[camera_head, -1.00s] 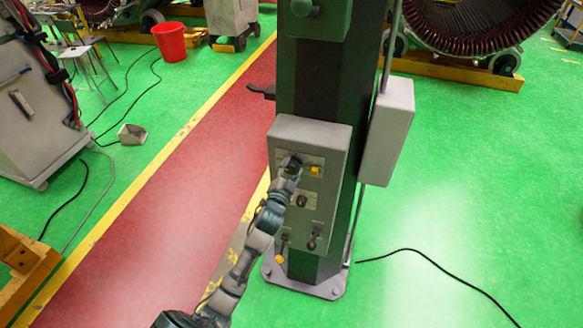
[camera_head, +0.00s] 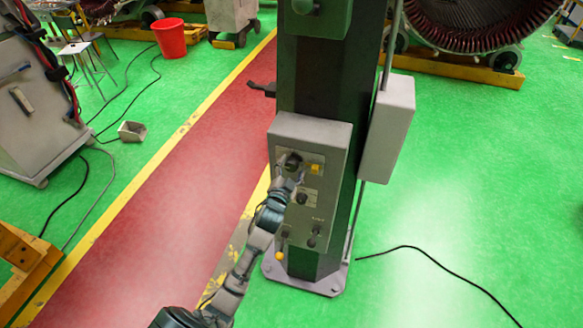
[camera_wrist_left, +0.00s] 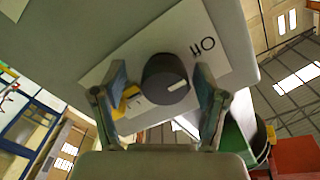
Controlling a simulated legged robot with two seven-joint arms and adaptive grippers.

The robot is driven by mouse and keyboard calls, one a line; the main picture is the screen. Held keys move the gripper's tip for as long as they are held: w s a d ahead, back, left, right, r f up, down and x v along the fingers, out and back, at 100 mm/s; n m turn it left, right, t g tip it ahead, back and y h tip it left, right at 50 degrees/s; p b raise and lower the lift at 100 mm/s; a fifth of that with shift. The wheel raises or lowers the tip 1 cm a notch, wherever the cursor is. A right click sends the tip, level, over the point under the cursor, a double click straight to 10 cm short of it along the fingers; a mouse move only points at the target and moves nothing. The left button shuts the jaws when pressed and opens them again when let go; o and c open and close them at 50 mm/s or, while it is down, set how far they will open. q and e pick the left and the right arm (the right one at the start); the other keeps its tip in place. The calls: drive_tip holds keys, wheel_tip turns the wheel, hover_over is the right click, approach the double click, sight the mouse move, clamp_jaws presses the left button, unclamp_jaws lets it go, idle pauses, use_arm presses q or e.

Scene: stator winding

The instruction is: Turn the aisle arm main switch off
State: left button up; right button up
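The grey control box (camera_head: 325,140) is fixed to the dark green column. Its upper plate carries a dark round knob (camera_head: 292,161) beside a yellow switch (camera_head: 315,169). My left gripper (camera_head: 291,178) is just below and in front of this knob. In the left wrist view, the knob (camera_wrist_left: 166,78) has a white pointer mark and black lettering beside it. The open fingers of my left gripper (camera_wrist_left: 163,92) show on either side of the knob, with visible gaps. The yellow switch (camera_wrist_left: 128,99) is partly hidden behind one finger. My right gripper is in neither view.
Lower on the box are another dark knob (camera_head: 302,198) and small levers (camera_head: 314,236). A yellow-tipped lever (camera_head: 280,250) sits at the lower left. A pale grey box (camera_head: 387,130) is on the column's right side. A black cable (camera_head: 430,257) lies on the green floor.

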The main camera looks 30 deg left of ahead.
use_arm(q)
drive_tip(key=shift+r, duration=0.15)
drive_tip(key=shift+s, duration=0.3)
drive_tip(key=v, duration=1.1)
drive_tip(key=shift+d, duration=0.15)
drive_tip(key=shift+s+f, duration=0.1)
drive_tip(key=shift+f, duration=0.15)
